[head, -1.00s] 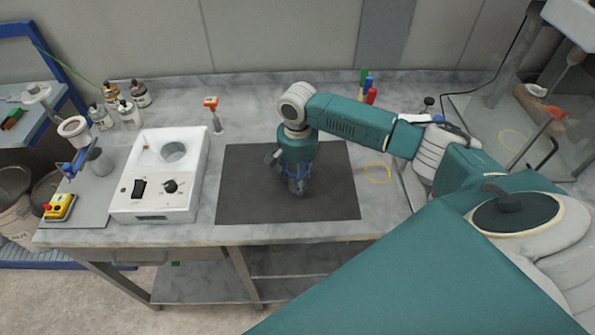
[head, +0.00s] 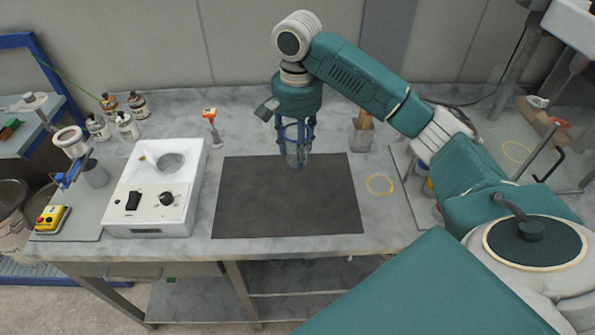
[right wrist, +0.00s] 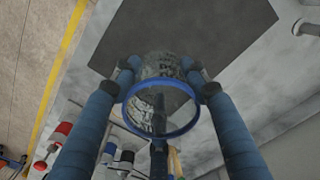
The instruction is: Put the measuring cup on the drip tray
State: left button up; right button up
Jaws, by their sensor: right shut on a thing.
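My right gripper (head: 297,145) is shut on the measuring cup (head: 297,158) and holds it above the far part of the dark mat (head: 285,205). In the right wrist view the cup (right wrist: 163,92) is clear with a blue rim, between the blue fingers, with the mat (right wrist: 200,30) beyond it. The cup looks about upright and clear of the mat. A flat grey plate (head: 100,212) at the bench's left end may be the drip tray; I cannot tell for sure. My left gripper is not in view.
A white device (head: 150,205) with a round well stands between plate and mat. A stand with a funnel-like cup (head: 70,138), a grey beaker (head: 95,172) and a yellow button box (head: 50,218) are at the left. Bottles (head: 128,125) and an orange-topped tool (head: 211,125) stand behind.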

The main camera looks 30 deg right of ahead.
aim_at(296, 136)
notch_tip(296, 136, up, 4)
jog(key=shift+r+p, duration=0.1)
jog(key=shift+p, duration=0.2)
jog(key=shift+s+a+f, duration=0.1)
jog(key=shift+a+f, duration=0.1)
jog(key=s+a+f+n+b, duration=0.3)
jog(key=s+a+f+n, duration=0.1)
jog(key=s+a+n, duration=0.1)
jog(key=s+a+f+n+b, duration=0.4)
jog(key=s+a+f+n, duration=0.1)
jog(key=s+a, duration=0.3)
jog(key=shift+s+n, duration=0.4)
jog(key=shift+s, duration=0.5)
